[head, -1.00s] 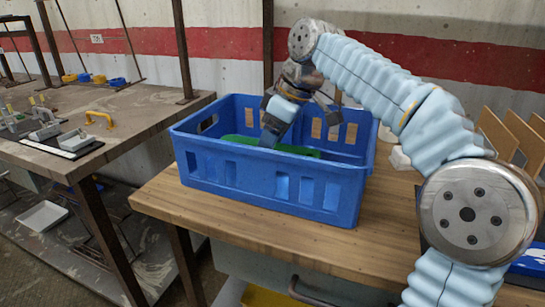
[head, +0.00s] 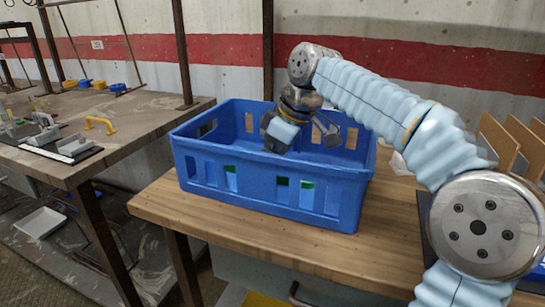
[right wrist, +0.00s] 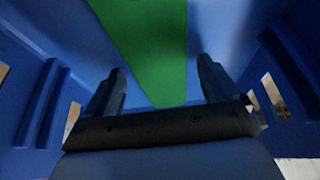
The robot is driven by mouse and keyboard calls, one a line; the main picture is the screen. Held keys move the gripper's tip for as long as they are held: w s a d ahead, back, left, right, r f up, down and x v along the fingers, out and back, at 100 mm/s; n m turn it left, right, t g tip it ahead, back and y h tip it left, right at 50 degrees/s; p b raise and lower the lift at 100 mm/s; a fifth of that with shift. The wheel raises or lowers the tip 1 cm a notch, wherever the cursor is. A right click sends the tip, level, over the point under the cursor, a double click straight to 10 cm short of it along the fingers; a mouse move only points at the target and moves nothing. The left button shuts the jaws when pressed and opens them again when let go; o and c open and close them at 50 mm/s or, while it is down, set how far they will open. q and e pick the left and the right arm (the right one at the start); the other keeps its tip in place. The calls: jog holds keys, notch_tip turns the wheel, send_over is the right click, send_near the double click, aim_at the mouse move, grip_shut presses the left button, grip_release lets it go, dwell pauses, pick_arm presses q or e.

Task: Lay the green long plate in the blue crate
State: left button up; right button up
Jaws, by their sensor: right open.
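The blue crate (head: 270,204) stands upright on a wooden workbench. The green long plate (right wrist: 150,45) is inside the crate, low down. In the head view, green patches of the plate (head: 306,187) show through slots in the near wall; the rest is hidden. My right gripper (head: 288,140) reaches down into the crate, its fingertips hidden by the near wall in the head view. In the right wrist view my right gripper (right wrist: 160,84) is open, with the plate's narrow end between and beyond the fingers, not clamped. My left gripper is not in view.
The wooden workbench (head: 165,213) has free room left of and in front of the crate. Brown upright panels (head: 500,145) stand at the right. A second bench (head: 135,120) with a yellow handle (head: 100,122) and fixtures is at the left, across a gap.

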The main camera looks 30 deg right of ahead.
jog(key=shift+r, duration=0.3)
jog(key=p+v, duration=0.1)
jog(key=v, duration=1)
jog(key=shift+r+p, duration=0.3)
jog(key=shift+p, duration=0.05)
